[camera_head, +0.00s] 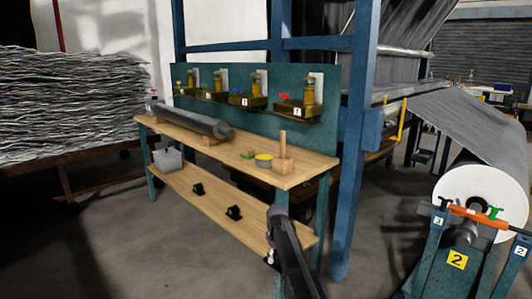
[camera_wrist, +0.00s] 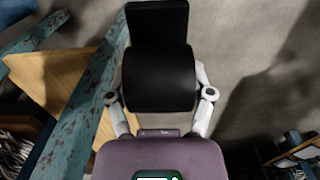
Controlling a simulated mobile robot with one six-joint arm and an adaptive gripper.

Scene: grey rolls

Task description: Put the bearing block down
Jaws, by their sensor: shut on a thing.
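The black bearing block (camera_wrist: 158,25) fills the upper middle of the wrist view, with a broad rounded part and a flat part beyond it. My gripper (camera_wrist: 160,95) has its pale fingers closed against both sides of the rounded part. In the head view my dark arm is in front of the workbench's right end, and the held block cannot be made out clearly. Two small black blocks (camera_head: 198,188) (camera_head: 234,212) sit on the bench's lower shelf (camera_head: 215,205).
The bench top (camera_head: 225,153) holds a grey roll (camera_head: 190,120), a yellow-topped tin (camera_head: 263,160) and a wooden block with an upright handle (camera_head: 284,160). A grey bin (camera_head: 168,160) stands on the lower shelf. A blue post (camera_head: 352,170) rises right of the bench.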

